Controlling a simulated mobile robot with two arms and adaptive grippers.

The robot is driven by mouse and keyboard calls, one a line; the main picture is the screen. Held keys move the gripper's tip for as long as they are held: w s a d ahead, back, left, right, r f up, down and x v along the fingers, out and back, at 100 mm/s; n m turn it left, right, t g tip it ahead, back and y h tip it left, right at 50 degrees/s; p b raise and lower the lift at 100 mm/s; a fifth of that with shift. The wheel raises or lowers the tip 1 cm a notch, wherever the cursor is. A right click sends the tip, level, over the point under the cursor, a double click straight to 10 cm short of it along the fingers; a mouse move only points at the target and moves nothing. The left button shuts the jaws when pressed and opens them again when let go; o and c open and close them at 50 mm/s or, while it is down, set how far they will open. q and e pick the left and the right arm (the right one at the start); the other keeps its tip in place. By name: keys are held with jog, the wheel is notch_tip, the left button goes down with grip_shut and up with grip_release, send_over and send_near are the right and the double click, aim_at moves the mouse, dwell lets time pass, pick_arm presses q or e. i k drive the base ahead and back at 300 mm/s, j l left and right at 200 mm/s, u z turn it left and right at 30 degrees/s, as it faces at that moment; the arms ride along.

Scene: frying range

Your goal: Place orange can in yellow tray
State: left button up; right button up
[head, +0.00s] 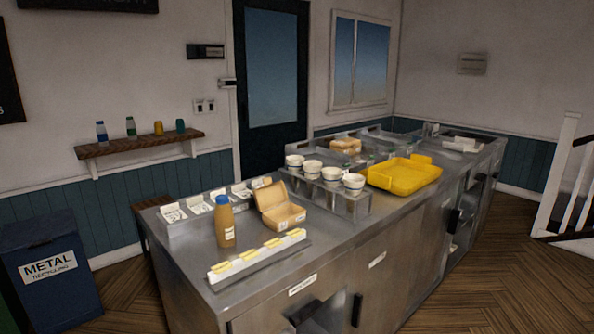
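A small orange-yellow can (158,128) stands upright on the wooden wall shelf (140,144) at the left. It is between a green bottle and a teal can. The yellow tray (403,178) lies on the steel counter, right of the middle of the view. The visible part of the tray looks empty. The can and the tray are far apart. Neither of my grippers shows in the head view.
The shelf also holds a blue bottle (101,132), a green bottle (130,127) and a teal can (180,126). The long counter (345,248) bears bowls (332,175), a brown bottle (224,222) and an open carton (280,210). A metal recycling bin (50,295) stands at left.

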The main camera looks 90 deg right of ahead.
aim_at(413, 181)
jog(key=k+l+z, duration=0.2)
jog(key=l+z, duration=0.2)
jog(key=k+l+z, duration=0.2)
jog(key=l+z, duration=0.2)
jog(key=k+l+z, duration=0.1)
jog(key=l+z, duration=0.7)
